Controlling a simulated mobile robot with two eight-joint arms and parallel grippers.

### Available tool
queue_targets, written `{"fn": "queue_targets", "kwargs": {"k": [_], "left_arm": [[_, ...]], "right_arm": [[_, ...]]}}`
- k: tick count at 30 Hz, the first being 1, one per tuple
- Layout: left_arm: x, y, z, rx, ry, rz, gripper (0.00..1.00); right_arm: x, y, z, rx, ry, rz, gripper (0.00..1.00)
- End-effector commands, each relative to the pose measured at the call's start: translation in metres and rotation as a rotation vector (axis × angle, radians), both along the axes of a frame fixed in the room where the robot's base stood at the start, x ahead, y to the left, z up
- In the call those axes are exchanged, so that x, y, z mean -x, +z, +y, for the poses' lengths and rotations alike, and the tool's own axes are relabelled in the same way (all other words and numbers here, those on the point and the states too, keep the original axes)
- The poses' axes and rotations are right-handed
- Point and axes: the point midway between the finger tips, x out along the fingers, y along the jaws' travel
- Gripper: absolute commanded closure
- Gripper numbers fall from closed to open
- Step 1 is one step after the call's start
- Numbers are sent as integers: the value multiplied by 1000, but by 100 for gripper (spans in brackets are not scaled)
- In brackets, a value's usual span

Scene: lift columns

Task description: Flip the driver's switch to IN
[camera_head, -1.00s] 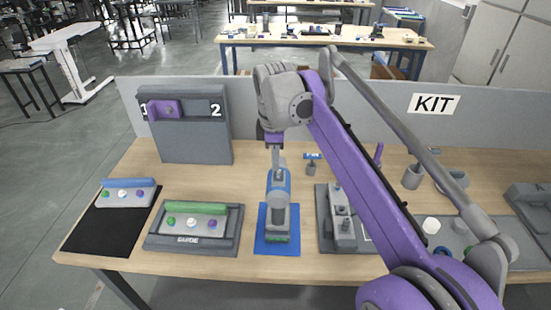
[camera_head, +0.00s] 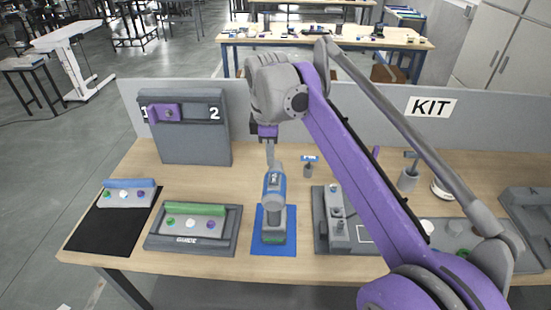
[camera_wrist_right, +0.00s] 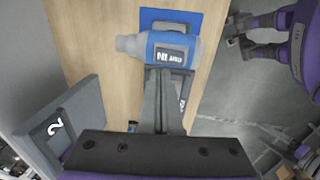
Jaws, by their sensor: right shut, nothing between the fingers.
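The driver (camera_head: 274,200), blue and grey, stands upright on a blue mat (camera_head: 260,248) at the middle of the table's front. My right gripper (camera_head: 271,162) points down just behind and above the top of the driver, shut and empty. In the right wrist view the driver (camera_wrist_right: 170,48) lies across the upper middle, with a dark label that seems to end in "IN" or similar, not fully legible. The shut fingers (camera_wrist_right: 160,78) reach to the driver's body there; I cannot tell whether they touch it. The switch itself is not clearly visible.
Left of the driver is a grey tray marked GUIDE (camera_head: 160,243); beyond it a black mat (camera_head: 100,232). A grey panel (camera_head: 190,145) numbered 1 and 2 stands behind. A grey fixture (camera_head: 322,240) stands to the right. A low divider with a KIT sign (camera_head: 432,106) closes off the back.

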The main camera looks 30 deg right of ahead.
Motion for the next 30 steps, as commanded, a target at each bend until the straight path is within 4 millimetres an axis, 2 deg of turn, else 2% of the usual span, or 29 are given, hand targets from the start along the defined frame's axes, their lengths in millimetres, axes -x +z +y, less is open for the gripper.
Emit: {"fn": "queue_targets", "kwargs": {"k": [1,9,12,18,30], "left_arm": [[-6,12,0,0,0,-12,5],[-11,20,0,0,0,-21,5],[-13,24,0,0,0,-26,5],[-15,28,0,0,0,-30,5],[-15,27,0,0,0,-29,5]], "right_arm": [[-5,22,0,0,1,-8,100],[-14,76,-7,0,0,-4,100],[-16,90,-8,0,0,-4,100],[-18,103,-10,1,0,-3,100],[-17,102,-10,0,0,-2,100]]}}
